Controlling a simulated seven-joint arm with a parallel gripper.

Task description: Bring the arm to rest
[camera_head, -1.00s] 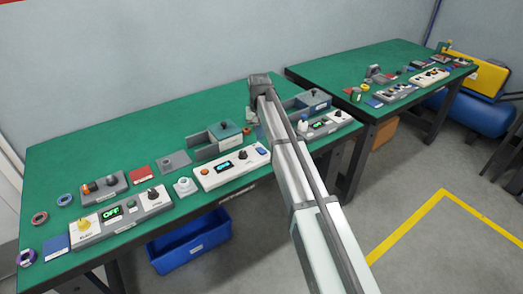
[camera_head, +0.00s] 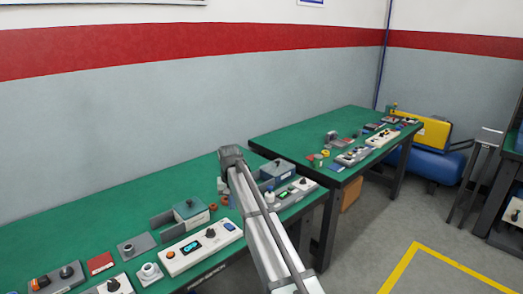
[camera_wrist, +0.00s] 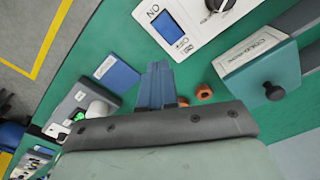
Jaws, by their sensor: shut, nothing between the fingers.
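My gripper (camera_wrist: 158,84) shows in the wrist view with its two fingers together, shut and empty. It points down over the green table, between a blue square pad (camera_wrist: 117,73) and two small orange rings (camera_wrist: 204,92). A white control box with a switch (camera_wrist: 185,22) lies just beyond the fingertips in that view. In the head view my arm (camera_head: 258,225) reaches up from the bottom to the near table (camera_head: 120,210). The fingers are hidden behind the arm there.
A grey-green lidded fixture (camera_wrist: 265,72) stands right of the fingers in the wrist view. Several control boxes line the near table's front edge, such as a white one (camera_head: 200,246). A second green table (camera_head: 300,140) stands behind at the right. The near table's back strip is clear.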

